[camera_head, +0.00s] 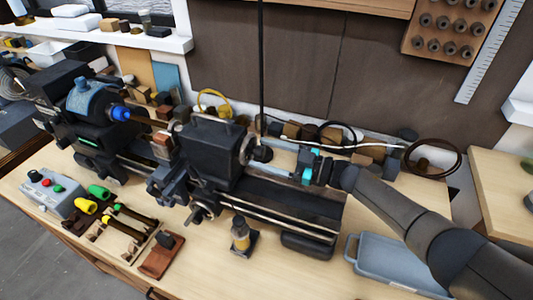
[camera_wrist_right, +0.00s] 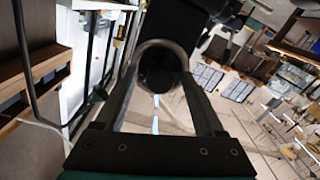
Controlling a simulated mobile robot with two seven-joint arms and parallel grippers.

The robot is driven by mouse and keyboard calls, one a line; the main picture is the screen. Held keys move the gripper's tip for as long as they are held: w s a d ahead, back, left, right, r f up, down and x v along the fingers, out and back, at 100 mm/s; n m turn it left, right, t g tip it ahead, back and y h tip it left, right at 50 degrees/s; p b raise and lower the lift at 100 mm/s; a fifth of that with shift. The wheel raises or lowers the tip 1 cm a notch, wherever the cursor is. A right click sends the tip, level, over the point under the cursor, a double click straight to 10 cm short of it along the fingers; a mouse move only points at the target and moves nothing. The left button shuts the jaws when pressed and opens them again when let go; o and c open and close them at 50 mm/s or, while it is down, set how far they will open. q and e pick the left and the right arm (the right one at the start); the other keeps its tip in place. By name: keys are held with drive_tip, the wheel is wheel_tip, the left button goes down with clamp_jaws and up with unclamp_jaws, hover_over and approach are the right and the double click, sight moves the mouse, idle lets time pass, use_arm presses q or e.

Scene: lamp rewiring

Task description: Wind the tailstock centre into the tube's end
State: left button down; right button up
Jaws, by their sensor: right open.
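The lathe's black tailstock (camera_head: 210,148) stands on the bed right of the tube. The thin brown tube (camera_head: 150,121) runs from the blue chuck (camera_head: 121,113) toward the tailstock. The tailstock's far tip and the tube's end are too small to tell whether they touch. The round handwheel (camera_head: 246,150) is on the tailstock's right side. My right gripper (camera_head: 268,154) comes in from the right, close to the handwheel. In the right wrist view, its open fingers lie either side of a round metal rim with a dark middle (camera_wrist_right: 160,68); contact is unclear. My left gripper is out of view.
A control box (camera_head: 52,193) and a rack of yellow- and green-handled tools (camera_head: 118,222) lie in front of the lathe. A small bottle (camera_head: 240,235) stands near the bed. A blue-grey tray (camera_head: 390,262) sits below my right arm. Cables and blocks line the back wall.

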drive_tip(key=b+v, duration=0.2)
drive_tip(key=v, duration=1.3)
drive_tip(key=shift+s+f, duration=0.1)
